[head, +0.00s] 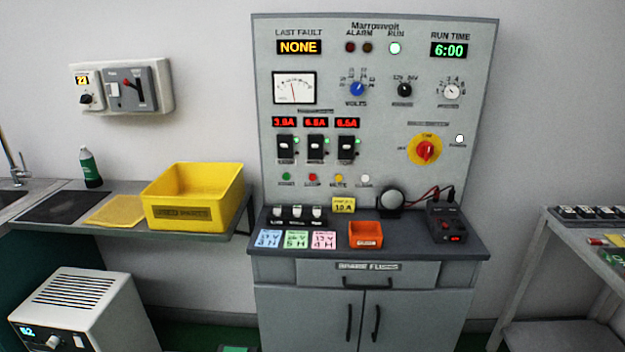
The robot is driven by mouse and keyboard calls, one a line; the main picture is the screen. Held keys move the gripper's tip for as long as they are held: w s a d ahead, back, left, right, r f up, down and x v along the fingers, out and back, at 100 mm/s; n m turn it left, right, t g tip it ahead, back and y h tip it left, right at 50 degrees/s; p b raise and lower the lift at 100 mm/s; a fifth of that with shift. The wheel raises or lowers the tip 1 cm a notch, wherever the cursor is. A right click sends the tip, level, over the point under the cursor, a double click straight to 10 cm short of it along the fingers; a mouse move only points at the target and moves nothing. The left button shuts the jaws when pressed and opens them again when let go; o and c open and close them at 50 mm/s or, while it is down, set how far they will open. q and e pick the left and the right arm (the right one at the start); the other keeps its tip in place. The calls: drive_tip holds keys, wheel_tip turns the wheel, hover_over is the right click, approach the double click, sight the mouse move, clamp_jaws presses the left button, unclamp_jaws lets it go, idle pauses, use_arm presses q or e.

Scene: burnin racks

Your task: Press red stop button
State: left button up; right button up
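The red stop button (312,178) is a small round button in the row low on the grey control panel (380,60). A green button (286,177) is on its left, and a yellow button (339,178) and a white one (365,178) are on its right. The green RUN lamp (395,48) glows pale, and the run time display (449,50) reads 6:00. The last fault display (299,47) reads NONE. Neither of my grippers shows in the head view.
Below the panel, a dark counter (420,243) holds an orange bin (366,235), coloured cards, a round lamp-like part (391,200) and a black meter box (447,222). A yellow bin (195,197) stands on the left shelf. A white unit (80,308) is at lower left. A cart (550,240) stands right.

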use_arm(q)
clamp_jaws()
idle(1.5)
